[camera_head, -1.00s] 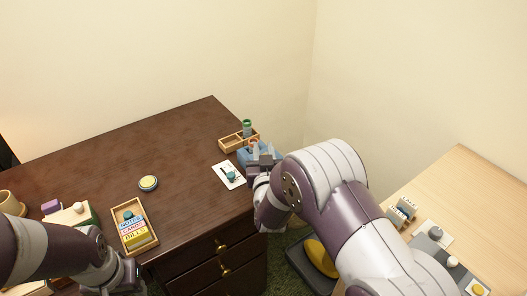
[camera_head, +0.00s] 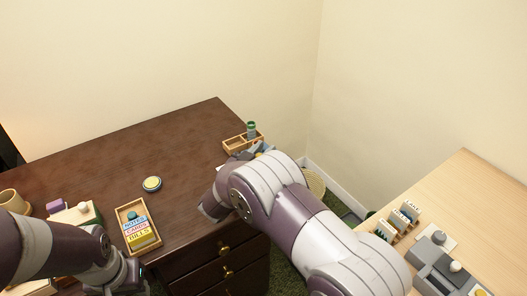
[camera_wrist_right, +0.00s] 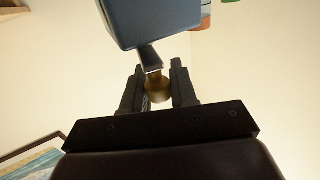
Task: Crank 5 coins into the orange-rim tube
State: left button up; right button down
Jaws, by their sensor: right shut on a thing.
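A blue box (camera_wrist_right: 155,18) with a short metal crank arm (camera_wrist_right: 150,57) fills the top of the right wrist view. A brass knob (camera_wrist_right: 158,92) hangs from the crank, between the fingers of my right gripper (camera_wrist_right: 158,76), which is shut on it. An orange-rimmed tube (camera_wrist_right: 200,22) shows partly behind the box. In the head view a green-rimmed tube (camera_head: 251,130) stands in a wooden tray (camera_head: 238,143) at the desk's back right corner. My right arm hides most of the box there. No coins are discernible. My left gripper (camera_head: 128,286) is at the bottom left, its jaws unclear.
A wooden box of labelled cards (camera_head: 137,230) and a round yellow-topped tin (camera_head: 152,184) sit on the dark desk (camera_head: 120,155). A light wooden table (camera_head: 465,185) with card racks and a grey device stands right.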

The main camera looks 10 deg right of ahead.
dwell(0.4)
jog(key=c, duration=1)
grip_release()
jog(key=v, duration=1.2)
jog(key=shift+a+p, duration=0.35)
jog(key=shift+p, duration=0.05)
jog(key=shift+r, duration=0.1)
